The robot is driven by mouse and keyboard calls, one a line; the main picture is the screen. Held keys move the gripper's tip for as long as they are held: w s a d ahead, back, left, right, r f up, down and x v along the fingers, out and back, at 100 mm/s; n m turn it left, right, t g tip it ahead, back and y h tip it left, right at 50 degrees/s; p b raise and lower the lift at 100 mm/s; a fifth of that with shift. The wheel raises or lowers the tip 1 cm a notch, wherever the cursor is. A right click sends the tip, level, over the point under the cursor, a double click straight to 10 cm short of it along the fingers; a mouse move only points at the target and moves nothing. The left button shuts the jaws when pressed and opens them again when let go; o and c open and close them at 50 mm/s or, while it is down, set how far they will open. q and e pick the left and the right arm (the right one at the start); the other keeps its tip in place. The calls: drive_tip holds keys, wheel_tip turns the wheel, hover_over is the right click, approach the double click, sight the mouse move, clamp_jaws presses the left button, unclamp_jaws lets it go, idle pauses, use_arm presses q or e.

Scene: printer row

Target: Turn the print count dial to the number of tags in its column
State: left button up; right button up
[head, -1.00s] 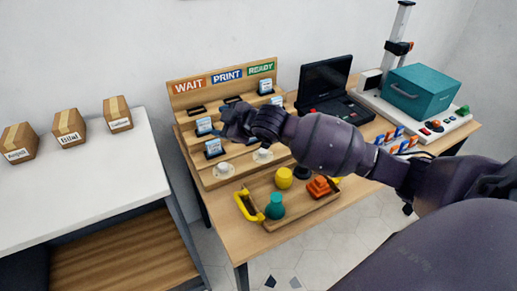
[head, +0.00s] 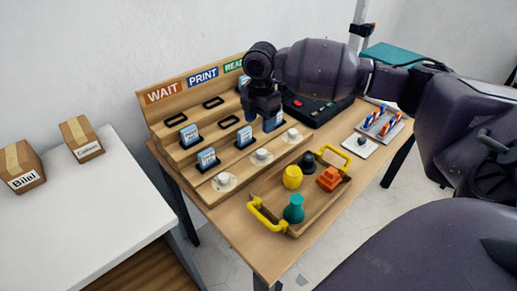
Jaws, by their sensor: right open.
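A stepped wooden rack (head: 147,108) has WAIT (head: 163,93), PRINT (head: 203,77) and READY (head: 234,65) columns. The PRINT column shows one white-and-blue tag (head: 243,137) in its front slot and two empty black-rimmed slots behind it. The white print count dial (head: 261,157) sits at the front of that column; its markings are too small to read. My right gripper (head: 261,117) points down, open, above the rack between the PRINT and READY columns, apart from the dial. It hides part of the READY column. My left gripper is out of view.
Other dials stand at the WAIT (head: 223,182) and READY (head: 291,135) columns. In front is a wooden tray (head: 322,205) with yellow handles and colored pieces. Boxes (head: 82,139) stand on the left white table (head: 105,195).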

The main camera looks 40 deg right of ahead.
sight(261, 151)
use_arm(q)
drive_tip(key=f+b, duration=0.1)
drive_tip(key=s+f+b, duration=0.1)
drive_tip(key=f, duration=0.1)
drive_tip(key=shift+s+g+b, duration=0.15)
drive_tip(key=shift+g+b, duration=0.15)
drive_tip(key=shift+b, duration=0.05)
use_arm(e)
drive_tip(key=f, duration=1.1)
drive_tip(key=shift+s+d, duration=0.15)
drive_tip(key=shift+d, duration=0.05)
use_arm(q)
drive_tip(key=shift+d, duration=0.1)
use_arm(e)
drive_tip(key=shift+r, duration=0.1)
